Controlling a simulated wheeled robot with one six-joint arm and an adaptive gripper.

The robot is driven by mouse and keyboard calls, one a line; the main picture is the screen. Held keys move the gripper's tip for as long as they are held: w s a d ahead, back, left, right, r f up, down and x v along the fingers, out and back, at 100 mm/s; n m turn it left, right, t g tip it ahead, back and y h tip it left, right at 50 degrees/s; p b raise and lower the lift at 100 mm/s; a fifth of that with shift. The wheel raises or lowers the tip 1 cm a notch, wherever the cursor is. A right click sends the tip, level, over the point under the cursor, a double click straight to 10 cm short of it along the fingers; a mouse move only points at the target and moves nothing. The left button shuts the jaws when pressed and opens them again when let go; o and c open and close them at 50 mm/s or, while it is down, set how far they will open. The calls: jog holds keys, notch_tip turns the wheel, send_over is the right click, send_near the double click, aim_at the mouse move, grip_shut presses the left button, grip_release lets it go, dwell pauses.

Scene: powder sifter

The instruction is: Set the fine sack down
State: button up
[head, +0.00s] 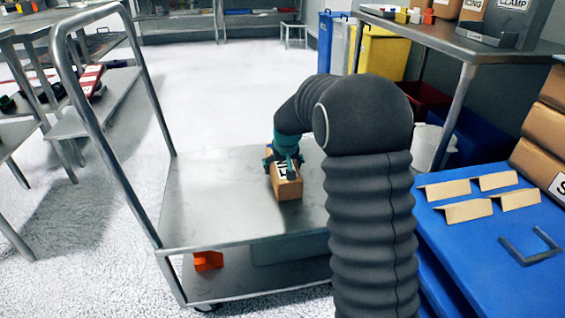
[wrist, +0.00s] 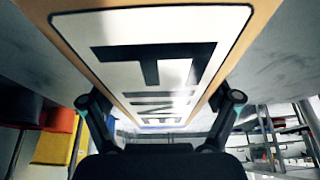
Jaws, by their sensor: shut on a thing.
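The fine sack (head: 287,188) is a brown block with a white label, over the top deck of a grey metal cart (head: 205,205).
The deck left of the sack is bare. The cart's tall handle (head: 88,125) rises at the left. An orange object (head: 208,261) is on the lower shelf. A blue surface (head: 465,240) with tan folded cards stands at right. A steel table (head: 430,35) is behind it.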

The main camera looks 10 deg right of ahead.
jog(key=shift+r, duration=0.1)
jog(key=o, duration=1.6)
jog(key=shift+c, duration=0.2)
jog(key=p+v, duration=0.1)
jog(key=v, duration=1.1)
jog(key=shift+p, duration=0.35)
jog(key=s+r, duration=0.3)
jog(key=s, duration=0.6)
jog(key=s+r, duration=0.4)
jog(key=s, duration=0.5)
jog(key=s+f, duration=0.2)
jog(key=s, duration=0.7)
jog(key=s+f+t, duration=0.1)
jog(key=s+f, duration=0.1)
jog(key=s, duration=0.7)
